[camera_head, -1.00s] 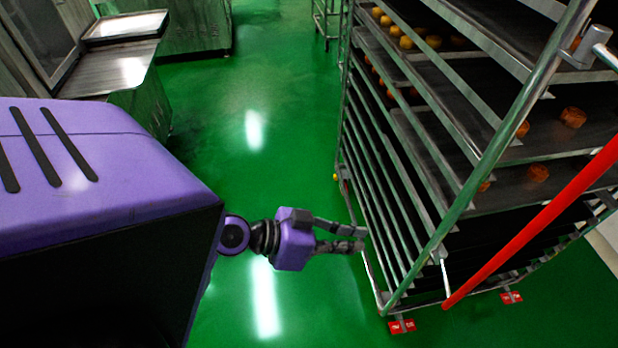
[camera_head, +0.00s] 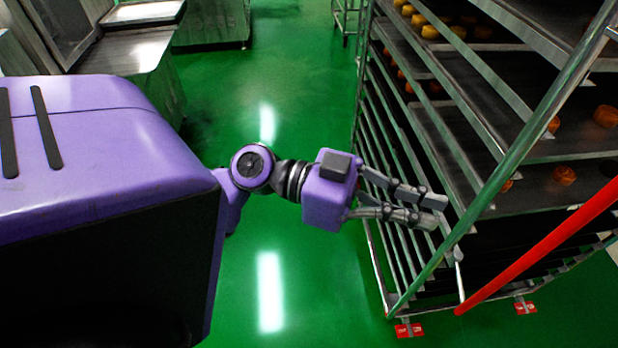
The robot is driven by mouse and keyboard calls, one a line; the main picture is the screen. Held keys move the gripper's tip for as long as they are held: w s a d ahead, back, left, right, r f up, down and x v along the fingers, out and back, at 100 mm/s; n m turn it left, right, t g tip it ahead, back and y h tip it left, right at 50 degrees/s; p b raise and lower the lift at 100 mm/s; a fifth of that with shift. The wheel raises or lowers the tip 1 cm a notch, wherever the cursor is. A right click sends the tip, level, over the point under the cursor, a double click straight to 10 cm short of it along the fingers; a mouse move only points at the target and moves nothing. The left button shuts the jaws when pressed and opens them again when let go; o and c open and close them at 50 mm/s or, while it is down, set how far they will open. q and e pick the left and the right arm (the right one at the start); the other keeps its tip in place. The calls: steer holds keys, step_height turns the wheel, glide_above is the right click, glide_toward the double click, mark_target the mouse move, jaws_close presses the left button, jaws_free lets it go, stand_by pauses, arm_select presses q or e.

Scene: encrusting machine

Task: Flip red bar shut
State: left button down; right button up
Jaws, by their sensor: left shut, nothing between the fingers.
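The red bar (camera_head: 545,248) slants from the lower middle up to the right edge, across the front of the tray rack (camera_head: 490,190). Its lower end is close to the rack's slanted front post, near a short pale metal piece (camera_head: 459,270). My left gripper (camera_head: 436,210) is shut and empty. It points right, and in the picture its fingertips are just left of the front post, above and left of the bar's lower end. I cannot tell whether the fingers touch the rack. My right gripper is not in view.
The rack's dark trays hold several round orange-brown pastries (camera_head: 564,175). Red floor brackets (camera_head: 409,330) sit by the rack's feet. Metal machinery (camera_head: 125,60) stands at the upper left. The green floor (camera_head: 290,110) between it and the rack is clear.

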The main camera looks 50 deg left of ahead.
mark_target(535, 246)
arm_select(q)
steer(key=p+x, duration=0.4)
steer(key=x, duration=0.8)
steer(key=shift+w+d+p, duration=0.1)
steer(key=shift+d+p, duration=0.1)
steer(key=shift+p, duration=0.2)
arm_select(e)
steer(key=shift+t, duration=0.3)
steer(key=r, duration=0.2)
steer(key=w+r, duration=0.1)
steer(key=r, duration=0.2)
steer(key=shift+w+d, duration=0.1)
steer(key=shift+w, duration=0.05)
arm_select(q)
steer(key=shift+r, duration=0.1)
